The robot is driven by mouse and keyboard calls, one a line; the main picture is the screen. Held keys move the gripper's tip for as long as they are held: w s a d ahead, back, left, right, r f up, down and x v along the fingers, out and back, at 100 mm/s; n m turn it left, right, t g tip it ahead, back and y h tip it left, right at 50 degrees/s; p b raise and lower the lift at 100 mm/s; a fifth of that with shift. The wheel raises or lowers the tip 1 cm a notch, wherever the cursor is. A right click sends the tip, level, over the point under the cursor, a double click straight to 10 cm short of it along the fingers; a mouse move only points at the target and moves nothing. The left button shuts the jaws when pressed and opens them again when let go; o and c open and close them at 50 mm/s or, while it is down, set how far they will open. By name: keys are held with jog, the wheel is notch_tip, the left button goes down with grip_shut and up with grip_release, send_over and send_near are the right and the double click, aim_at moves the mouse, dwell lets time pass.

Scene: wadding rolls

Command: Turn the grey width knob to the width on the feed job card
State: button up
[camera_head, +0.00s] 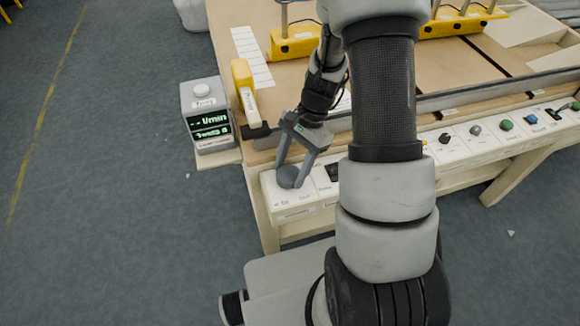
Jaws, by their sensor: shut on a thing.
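The grey width knob (287,178) sits on the left end of the white control panel (278,202) along the table's front edge. My gripper (292,177) points down at it with one finger on each side, shut on the knob. The markings around the knob are too small to read. I cannot make out a feed job card for certain; white cards (250,50) lie in a row on the table at the back left.
A grey box with a green display (209,125) stands left of the panel. A yellow-topped block (243,78) is behind it. More knobs and buttons, including a green one (506,125), run to the right. My arm hides the panel's middle. Open floor lies left.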

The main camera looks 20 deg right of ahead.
jog(key=m, duration=0.2)
jog(key=m+t, duration=0.1)
jog(key=m, duration=0.1)
jog(key=shift+s+d+m+t+b, duration=0.1)
jog(key=shift+s+m+t+b, duration=0.05)
jog(key=shift+m+t+b, duration=0.2)
jog(key=m, duration=0.2)
jog(key=m+t+b, duration=0.1)
jog(key=m, duration=0.1)
jog(key=shift+s+t, duration=0.15)
jog(key=shift+t, duration=0.1)
jog(key=o, duration=0.8)
jog(key=p+v, duration=0.5)
jog(key=v, duration=1.2)
jog(key=shift+s+d+r, duration=0.1)
jog(key=shift+s+d, duration=0.05)
jog(key=shift+d, duration=0.05)
